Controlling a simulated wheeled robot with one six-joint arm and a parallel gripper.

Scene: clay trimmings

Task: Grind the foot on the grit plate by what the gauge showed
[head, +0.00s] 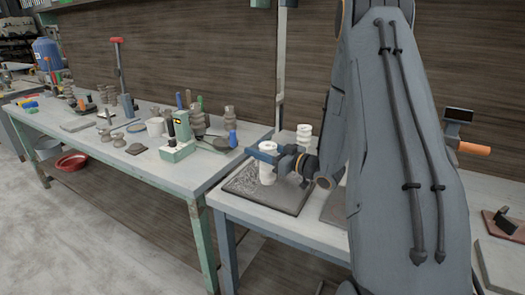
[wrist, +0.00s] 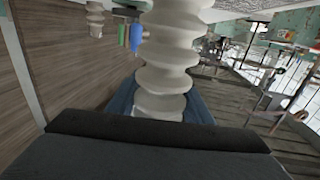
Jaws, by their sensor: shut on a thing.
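A pale ribbed clay piece (head: 267,174) stands upright in my gripper (head: 268,155), over the dark speckled grit plate (head: 238,183). Its lower end is at or just above the plate; I cannot tell whether they touch. In the wrist view the ribbed piece (wrist: 165,75) fills the space between the jaws, which are shut on it. Its foot face is hidden. A green device (head: 177,150) on the long bench may be the gauge; its reading is too small to make out.
Another pale ribbed piece (head: 303,136) stands behind my gripper. The long bench (head: 185,183) at left holds several turned pieces and tools. A red bowl (head: 71,161) sits below it. My arm hides much of the right side of the near table.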

